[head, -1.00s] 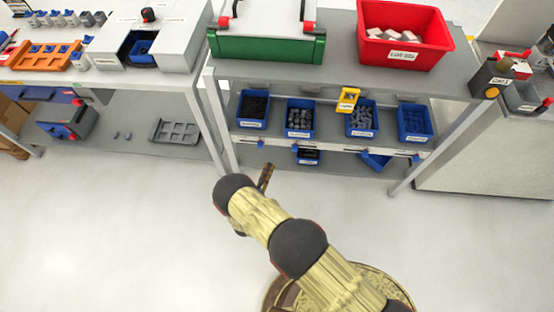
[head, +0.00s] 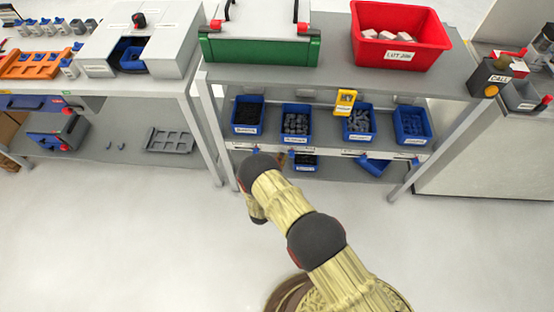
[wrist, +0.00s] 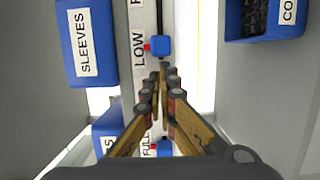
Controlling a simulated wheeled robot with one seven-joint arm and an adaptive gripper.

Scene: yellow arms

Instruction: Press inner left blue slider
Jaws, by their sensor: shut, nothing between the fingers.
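Blue sliders with red pointers sit on the white label strip along the shelf's front edge. In the wrist view, one blue slider (wrist: 160,46) is by the word LOW, just past my fingertips; it appears to be the inner left one. Another blue slider (wrist: 164,148) is by the word FULL, partly behind my fingers. The inner left slider also shows small in the head view (head: 291,153). My gripper (wrist: 163,72) is shut and empty, its tips apparently short of the LOW slider; contact cannot be told.
The SLEEVES bin (wrist: 86,43) stands beside the strip, and another blue bin (wrist: 262,20) is on the lower level. Above the strip are a yellow holder (head: 345,102), a green-fronted box (head: 260,51) and a red bin (head: 404,55). Grey shelf posts flank the bay.

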